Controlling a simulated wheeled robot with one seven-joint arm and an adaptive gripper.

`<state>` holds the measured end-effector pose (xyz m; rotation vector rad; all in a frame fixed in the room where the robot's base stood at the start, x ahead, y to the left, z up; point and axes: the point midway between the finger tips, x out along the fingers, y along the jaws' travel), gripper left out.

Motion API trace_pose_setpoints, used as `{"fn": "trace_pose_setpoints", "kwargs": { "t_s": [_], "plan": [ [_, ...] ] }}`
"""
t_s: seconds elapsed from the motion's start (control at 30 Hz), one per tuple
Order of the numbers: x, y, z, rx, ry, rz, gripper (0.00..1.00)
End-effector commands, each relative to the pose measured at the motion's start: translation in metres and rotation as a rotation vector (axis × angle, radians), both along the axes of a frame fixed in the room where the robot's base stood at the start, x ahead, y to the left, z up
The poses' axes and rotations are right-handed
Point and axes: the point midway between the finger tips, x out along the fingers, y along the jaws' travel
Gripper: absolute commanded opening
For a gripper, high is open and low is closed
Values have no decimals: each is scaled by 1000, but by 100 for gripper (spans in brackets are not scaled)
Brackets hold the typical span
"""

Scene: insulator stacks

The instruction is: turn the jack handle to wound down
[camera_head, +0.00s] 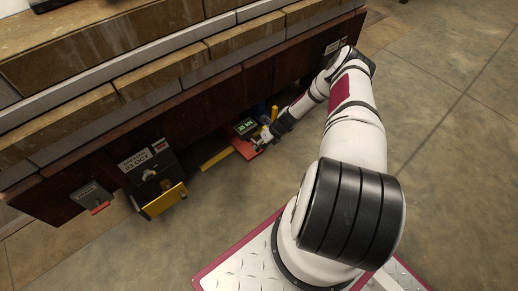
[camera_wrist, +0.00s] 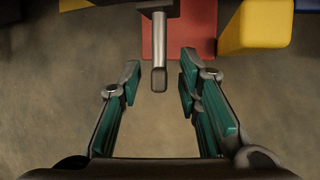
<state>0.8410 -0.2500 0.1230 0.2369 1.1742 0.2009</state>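The jack handle (camera_wrist: 159,55) is a grey metal bar with a squared end, in the wrist view at top centre. It points toward my gripper (camera_wrist: 158,80), whose teal-padded fingers are spread open. The handle's end lies between the fingertips, with a gap on both sides. The red base plate (camera_wrist: 178,38) shows below the handle. In the head view my gripper (camera_head: 262,140) is low at the front of the jack's red plate (camera_head: 244,150). A small dark display with green digits (camera_head: 246,127) stands there. The handle is too small to make out in the head view.
A yellow block (camera_wrist: 255,22) stands close right of the handle in the wrist view. In the head view, a black box (camera_head: 150,172) with a label and yellow flap stands to the left. A timber-and-concrete stack (camera_head: 150,85) runs above the jack. The floor (camera_head: 440,130) at right is open.

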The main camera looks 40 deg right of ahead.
Motion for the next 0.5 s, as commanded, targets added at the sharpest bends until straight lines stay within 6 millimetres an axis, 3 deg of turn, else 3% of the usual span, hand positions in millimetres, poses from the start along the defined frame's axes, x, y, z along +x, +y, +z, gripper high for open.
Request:
{"fn": "trace_pose_setpoints", "kwargs": {
  "t_s": [0.13, 0.47, 0.5],
  "plan": [
    [4, 3, -10, 0, 0, 1, 31],
    [5, 4, -11, 0, 0, 0, 31],
    [5, 4, -11, 0, 0, 0, 22]
  ]
}}
